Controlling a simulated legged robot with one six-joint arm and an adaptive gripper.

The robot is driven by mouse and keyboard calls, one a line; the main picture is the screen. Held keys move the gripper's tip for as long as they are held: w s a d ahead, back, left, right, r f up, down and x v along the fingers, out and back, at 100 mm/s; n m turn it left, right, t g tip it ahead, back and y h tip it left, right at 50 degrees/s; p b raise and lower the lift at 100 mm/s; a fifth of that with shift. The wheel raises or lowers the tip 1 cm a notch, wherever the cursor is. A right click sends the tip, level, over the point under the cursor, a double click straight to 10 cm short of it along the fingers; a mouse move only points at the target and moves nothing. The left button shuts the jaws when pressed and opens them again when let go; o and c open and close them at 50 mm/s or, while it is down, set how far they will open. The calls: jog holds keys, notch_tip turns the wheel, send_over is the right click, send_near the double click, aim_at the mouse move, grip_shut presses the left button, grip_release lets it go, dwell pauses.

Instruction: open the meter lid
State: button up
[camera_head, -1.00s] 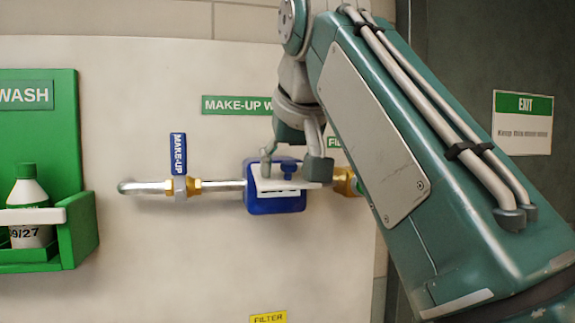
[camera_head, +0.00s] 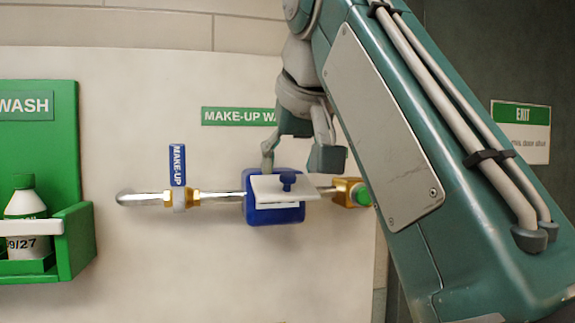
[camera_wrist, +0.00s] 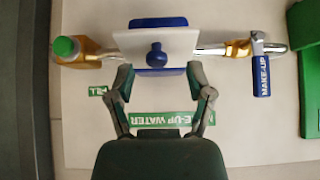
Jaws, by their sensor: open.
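The meter is a blue box (camera_head: 260,214) on the wall pipe. Its white lid (camera_head: 268,186) carries a blue knob (camera_head: 287,180) and appears to stick out from the box, with a white strip visible below it. How far the lid is raised is hard to judge. My gripper (camera_head: 297,162) is open and empty, its two fingers spread just above the lid. In the wrist view the white lid (camera_wrist: 185,45) and knob (camera_wrist: 156,56) lie just beyond the spread fingertips (camera_wrist: 160,72), with the knob between their lines. No finger clearly touches the lid.
A blue-tagged MAKE-UP valve (camera_head: 179,195) sits on the pipe left of the meter. A brass fitting with a green cap (camera_head: 360,194) is at right. A green wash shelf (camera_head: 75,235) holds a bottle (camera_head: 27,205) at far left. The wall below the meter is clear.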

jog(key=s+d, duration=0.3)
jog(key=s, duration=0.7)
jog(key=shift+s, duration=0.35)
